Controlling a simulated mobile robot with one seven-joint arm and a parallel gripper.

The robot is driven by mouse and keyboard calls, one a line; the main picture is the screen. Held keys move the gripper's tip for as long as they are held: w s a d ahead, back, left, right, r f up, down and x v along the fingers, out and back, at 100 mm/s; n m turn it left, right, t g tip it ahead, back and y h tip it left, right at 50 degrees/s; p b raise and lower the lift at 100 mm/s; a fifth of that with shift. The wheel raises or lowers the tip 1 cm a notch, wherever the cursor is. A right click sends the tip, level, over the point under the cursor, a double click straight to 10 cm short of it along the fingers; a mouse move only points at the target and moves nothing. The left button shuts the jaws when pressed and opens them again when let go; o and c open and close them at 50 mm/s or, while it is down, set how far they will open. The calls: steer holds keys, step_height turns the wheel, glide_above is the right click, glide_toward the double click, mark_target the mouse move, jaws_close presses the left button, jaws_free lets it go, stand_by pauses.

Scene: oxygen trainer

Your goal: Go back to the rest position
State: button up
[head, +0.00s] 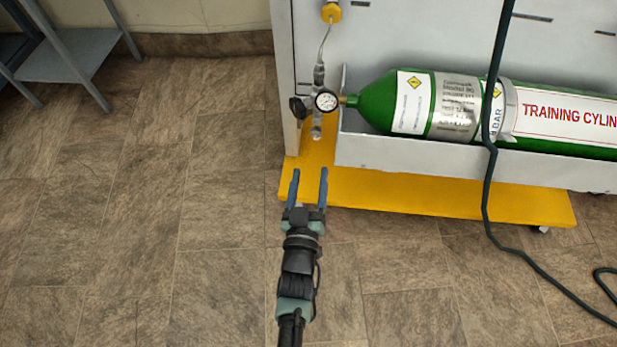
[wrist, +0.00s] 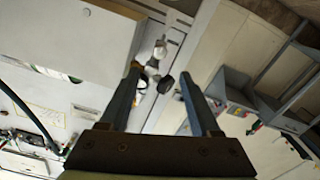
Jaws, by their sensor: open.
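My gripper (head: 308,186) is open and empty, with its two blue-grey fingers apart, in front of the trainer's yellow base at its left end. It also shows in the wrist view (wrist: 160,88), fingers spread. In the head view the valve and pressure gauge (head: 326,101) lie beyond the fingertips, apart from them in the picture. The green training cylinder (head: 378,103) lies on its side in a grey cradle to the right of the gauge. In the wrist view the valve fittings (wrist: 156,66) appear between the fingers; their distance is hard to tell.
The yellow base (head: 440,194) juts out under the grey cradle. A dark hose (head: 487,185) hangs over the cylinder and runs across the floor at right. A grey metal rack (head: 75,55) stands at the upper left. The tiled floor (head: 130,220) at left is clear.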

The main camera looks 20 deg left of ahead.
steer(key=shift+v, duration=0.85)
steer(key=w+d+r+m+t, duration=0.15)
steer(key=w+r, duration=0.25)
steer(key=r, duration=0.8)
steer(key=w+d+r+t+p, duration=0.1)
steer(key=w+r+t, duration=0.15)
steer(key=r, duration=0.95)
steer(key=w+d+r+m+t, duration=0.1)
steer(key=w+r, duration=0.3)
steer(key=r, duration=0.9)
steer(key=s+d+r+m+t+h, duration=0.1)
steer(key=s+d+r, duration=0.15)
steer(key=r, duration=0.65)
steer(key=s+d+r+m+t+h, duration=0.1)
steer(key=s+d+r, duration=0.15)
steer(key=r, duration=0.55)
steer(key=s+d+r+m+t+h+p, duration=0.1)
steer(key=s+d+r+t+h, duration=0.15)
steer(key=s+r, duration=0.5)
steer(key=s+d+r+m+t+h+p, duration=0.1)
steer(key=s+d+r, duration=0.2)
steer(key=s+r, duration=0.4)
step_height(320, 180, up, 37)
steer(key=w+p, duration=0.2)
steer(key=p, duration=3.5)
steer(key=shift+w+r, duration=0.15)
steer(key=shift+r, duration=0.05)
